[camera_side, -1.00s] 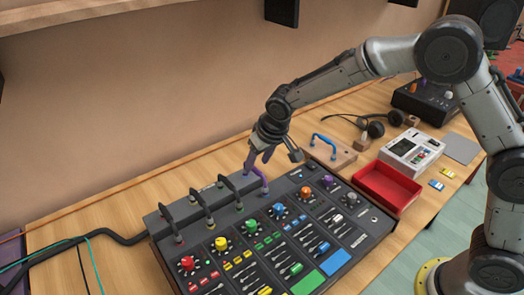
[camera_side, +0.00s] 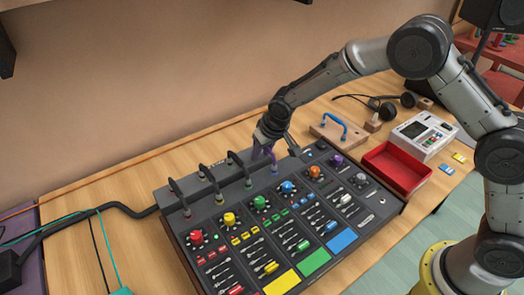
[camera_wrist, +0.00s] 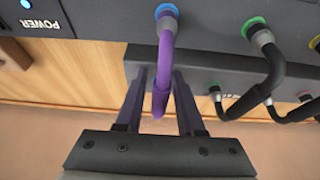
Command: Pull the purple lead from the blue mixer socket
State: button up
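The purple lead (camera_wrist: 166,60) shows in the wrist view as an arched cable, with one end in the blue socket (camera_wrist: 166,9) of the mixer. The lead's lower part passes between the two fingers of my gripper (camera_wrist: 161,85). Narrow gaps show on both sides of it, so the gripper looks open around the lead rather than shut on it. In the side view my gripper (camera_side: 271,143) reaches down to the purple lead (camera_side: 272,158) at the back edge of the black mixer (camera_side: 215,222). The blue socket is hard to make out there.
Several black leads (camera_side: 209,180) arch along the mixer's back, left of the purple one; the green-ringed socket (camera_wrist: 257,28) is nearest. A wooden block with a blue handle (camera_side: 333,128), a red tray (camera_side: 397,166) and a white device (camera_side: 424,133) stand to the right.

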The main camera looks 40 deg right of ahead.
grip_shut()
jog(key=shift+r, duration=0.2)
jog(key=shift+r, duration=0.35)
jog(key=shift+r, duration=0.75)
jog(key=shift+r, duration=1.4)
